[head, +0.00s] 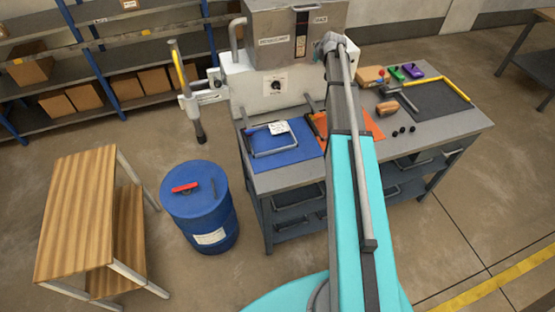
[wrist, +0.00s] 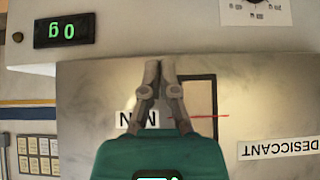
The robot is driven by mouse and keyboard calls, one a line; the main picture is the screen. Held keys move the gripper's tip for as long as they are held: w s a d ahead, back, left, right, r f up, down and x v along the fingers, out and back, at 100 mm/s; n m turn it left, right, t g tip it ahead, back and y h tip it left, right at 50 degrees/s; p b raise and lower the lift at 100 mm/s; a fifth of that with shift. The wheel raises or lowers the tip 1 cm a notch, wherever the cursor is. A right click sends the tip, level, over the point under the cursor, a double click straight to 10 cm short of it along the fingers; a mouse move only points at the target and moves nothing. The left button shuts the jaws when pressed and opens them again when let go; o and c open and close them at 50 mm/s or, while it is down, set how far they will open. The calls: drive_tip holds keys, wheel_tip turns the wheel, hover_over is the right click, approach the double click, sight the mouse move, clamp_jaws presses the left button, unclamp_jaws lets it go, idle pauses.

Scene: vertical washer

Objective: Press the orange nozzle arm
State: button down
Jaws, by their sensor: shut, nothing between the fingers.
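I cannot clearly make out an orange nozzle arm in either view. In the head view, an upright grey post with a yellow-orange strip (head: 179,68) stands left of the white machine (head: 258,92), joined to it by a bracket. Whether this is the nozzle arm I cannot tell. My gripper (wrist: 160,62) is shut and empty in the wrist view, in front of a pale panel with a dark rectangular frame. In the head view the end of my arm is by the right side of the grey upper box (head: 275,32); the fingers are hidden there.
In the upside-down wrist view, a green-lit display (wrist: 64,30) and a DESICCANT label (wrist: 277,147) show. The workbench (head: 440,128) holds a blue mat (head: 300,155), an orange mat and small tools. A blue barrel (head: 207,222) and wooden table (head: 75,215) stand left.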

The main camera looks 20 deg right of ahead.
drive_tip(key=s+a+f+g+b, duration=0.3)
drive_tip(key=s+a+f+b, duration=0.4)
drive_tip(key=s+a, duration=0.5)
drive_tip(key=s+a+f+g+b, duration=0.3)
drive_tip(key=s+a+f+b, duration=0.5)
drive_tip(key=s, duration=1)
drive_tip(key=a+f, duration=0.4)
drive_tip(key=a, duration=0.1)
drive_tip(key=shift+s+f+g+b, duration=0.2)
drive_tip(key=shift+s+g+b, duration=0.1)
drive_tip(key=shift+s+g, duration=0.1)
drive_tip(key=shift+a, duration=0.1)
drive_tip(key=s+a+g, duration=0.1)
drive_tip(key=s, duration=0.5)
drive_tip(key=shift+a, duration=0.25)
